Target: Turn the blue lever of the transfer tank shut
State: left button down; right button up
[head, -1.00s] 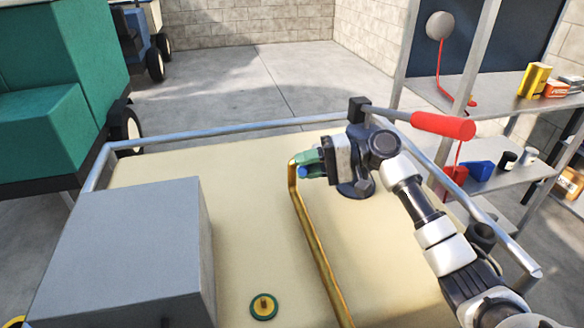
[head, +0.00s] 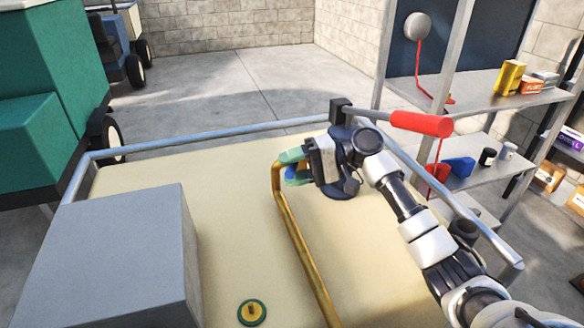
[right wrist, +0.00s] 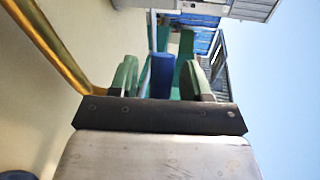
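The transfer tank has a broad cream top (head: 150,172). A brass pipe (head: 300,243) runs along it and bends at its far end. The blue lever (head: 297,174) is at that bend, mostly hidden by my right gripper. My right gripper (head: 292,165), with green fingertips, is at the lever. In the right wrist view, the blue lever (right wrist: 161,76) stands between the two green fingers (right wrist: 160,82), with narrow gaps visible on both sides. The fingers are open around it and do not look closed on it. My left gripper is out of view.
A grey box (head: 110,250) stands on the tank top at left, and a green-rimmed cap (head: 252,312) lies nearby. A metal rail (head: 220,134) borders the top. A red-handled bar (head: 420,123) reaches right behind my arm. Shelves (head: 475,95) stand at right.

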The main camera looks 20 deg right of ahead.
jog(key=shift+d+r, duration=0.1)
jog(key=shift+d, duration=0.25)
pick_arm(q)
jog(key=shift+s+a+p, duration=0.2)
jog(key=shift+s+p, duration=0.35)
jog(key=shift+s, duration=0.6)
pick_arm(e)
jog(key=v, duration=1)
jog(key=shift+s, duration=0.1)
